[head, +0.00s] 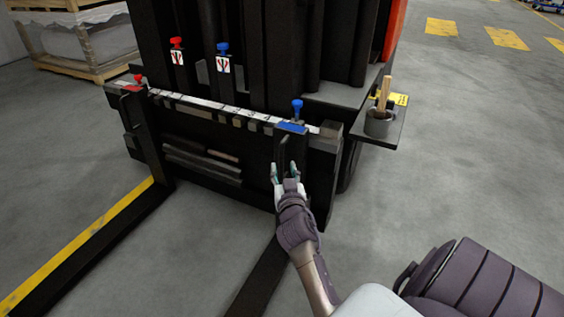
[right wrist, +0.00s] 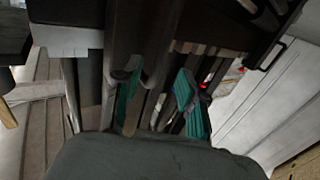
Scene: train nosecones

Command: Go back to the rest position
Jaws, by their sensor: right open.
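My right gripper (head: 284,172) reaches up from the bottom of the head view, in front of the upright of the right fork, just below the blue knob (head: 297,108). Its fingers are apart and I see nothing between them. In the right wrist view its teal finger pads (right wrist: 160,98) stand apart, with dark metal bars behind them. I cannot tell whether the fingers touch the fork upright. My left gripper is not in view.
The forklift's carriage (head: 225,180) fills the centre. A left fork (head: 85,243) with a yellow stripe and a dark right fork (head: 258,280) extend forward. A side shelf (head: 388,133) holds a cup (head: 378,123). A pallet (head: 85,68) stands back left.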

